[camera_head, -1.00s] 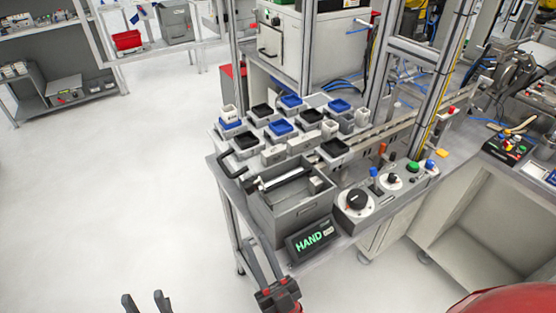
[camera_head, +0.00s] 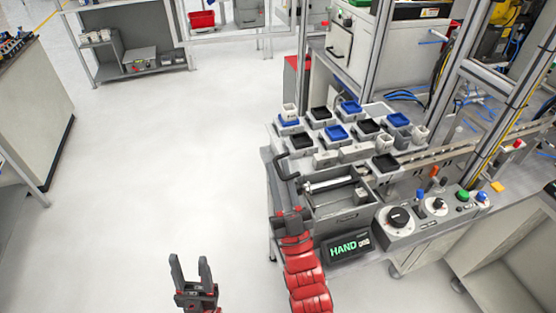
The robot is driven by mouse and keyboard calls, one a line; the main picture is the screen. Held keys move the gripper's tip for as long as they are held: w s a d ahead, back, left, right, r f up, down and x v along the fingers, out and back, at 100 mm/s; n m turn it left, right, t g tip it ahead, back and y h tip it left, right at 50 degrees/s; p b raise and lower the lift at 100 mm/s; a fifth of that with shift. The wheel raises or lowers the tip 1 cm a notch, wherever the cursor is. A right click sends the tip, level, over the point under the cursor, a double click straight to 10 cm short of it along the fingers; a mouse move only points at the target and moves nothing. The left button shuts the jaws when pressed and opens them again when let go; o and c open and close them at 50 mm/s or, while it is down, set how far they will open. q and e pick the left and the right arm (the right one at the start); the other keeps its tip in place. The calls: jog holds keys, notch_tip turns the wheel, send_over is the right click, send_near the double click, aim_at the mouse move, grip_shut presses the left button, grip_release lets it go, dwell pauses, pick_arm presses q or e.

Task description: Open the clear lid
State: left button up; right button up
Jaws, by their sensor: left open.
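A grey open-looking box (camera_head: 345,219) sits at the near left corner of the workbench, with a silver bar (camera_head: 328,184) across its inside. I cannot make out the clear lid's pane itself. My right gripper (camera_head: 291,212), at the end of a red arm, is at the box's near left corner, below the handle in the picture; its fingers are hard to make out, and I cannot tell whether it touches the box. My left gripper (camera_head: 190,266) is open and empty over the floor, left of the bench.
Several small trays with black and blue inserts (camera_head: 336,132) stand behind the box. A display reading HAND (camera_head: 345,246) and a panel with knobs (camera_head: 398,217) are at the bench's front. Metal posts rise behind. The floor (camera_head: 160,170) on the left is clear.

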jog(key=shift+w+a+r, duration=0.15)
jog(key=shift+w+r, duration=0.3)
jog(key=shift+r, duration=0.1)
grip_shut()
dwell(1.1)
